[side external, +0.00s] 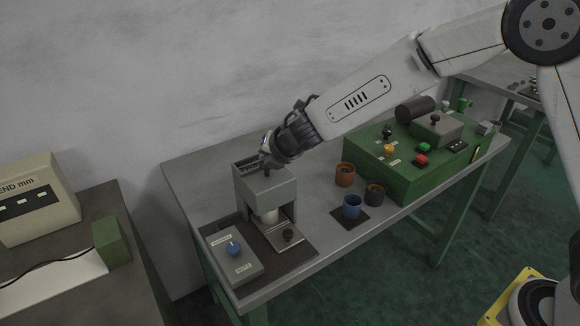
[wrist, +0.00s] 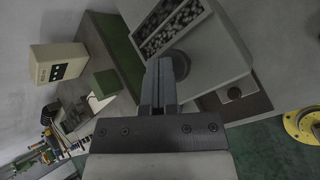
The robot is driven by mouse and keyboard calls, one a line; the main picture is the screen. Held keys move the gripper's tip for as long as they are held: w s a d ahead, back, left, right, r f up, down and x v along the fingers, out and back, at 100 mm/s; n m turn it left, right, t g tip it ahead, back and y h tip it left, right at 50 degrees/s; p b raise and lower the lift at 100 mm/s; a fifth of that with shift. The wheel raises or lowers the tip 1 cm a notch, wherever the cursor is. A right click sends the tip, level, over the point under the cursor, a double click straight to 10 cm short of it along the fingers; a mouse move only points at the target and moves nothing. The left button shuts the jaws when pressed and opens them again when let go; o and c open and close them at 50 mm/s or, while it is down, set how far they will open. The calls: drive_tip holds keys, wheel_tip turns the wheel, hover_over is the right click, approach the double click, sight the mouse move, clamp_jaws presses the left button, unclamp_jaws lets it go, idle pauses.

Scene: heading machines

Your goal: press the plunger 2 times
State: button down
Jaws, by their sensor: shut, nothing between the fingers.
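The plunger (wrist: 182,65) is a dark round knob on top of the grey machine (side external: 268,190), beside a hopper of small dark pieces (wrist: 172,28). My gripper (wrist: 160,72) is shut and empty, fingers pressed together. In the side external view my gripper (side external: 267,161) is at the top of the machine, pointing down and left. In the wrist view the fingertips overlap the left edge of the plunger. I cannot tell whether they touch it. In the side view my gripper mostly hides the plunger.
A black knob (side external: 288,236) sits on the metal plate. A blue cup (side external: 352,207), other cups and a green box (side external: 415,180) stand to the right.

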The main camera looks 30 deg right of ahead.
drive_tip(key=shift+f, duration=0.5)
idle(0.5)
drive_tip(key=shift+r, duration=0.1)
idle(0.3)
drive_tip(key=shift+r, duration=1.2)
drive_tip(key=shift+r, duration=0.1)
drive_tip(key=shift+r, duration=2.4)
drive_tip(key=s+d+f+m+g, duration=0.2)
drive_tip(key=s+d+m, duration=0.3)
drive_tip(key=s+m, duration=0.4)
drive_tip(key=s+d+f+m+g, duration=0.2)
drive_tip(key=s+d+f+m, duration=0.3)
drive_tip(key=s+m, duration=0.4)
drive_tip(key=s+d+f+m+g+h, duration=0.1)
drive_tip(key=s+d+f+m+g, duration=0.1)
drive_tip(key=s+d+m, duration=0.5)
drive_tip(key=s+f+m, duration=0.1)
drive_tip(key=s+m, duration=0.1)
drive_tip(key=m, duration=0.1)
drive_tip(key=shift+f+g, duration=0.25)
drive_tip(key=shift+g, duration=0.05)
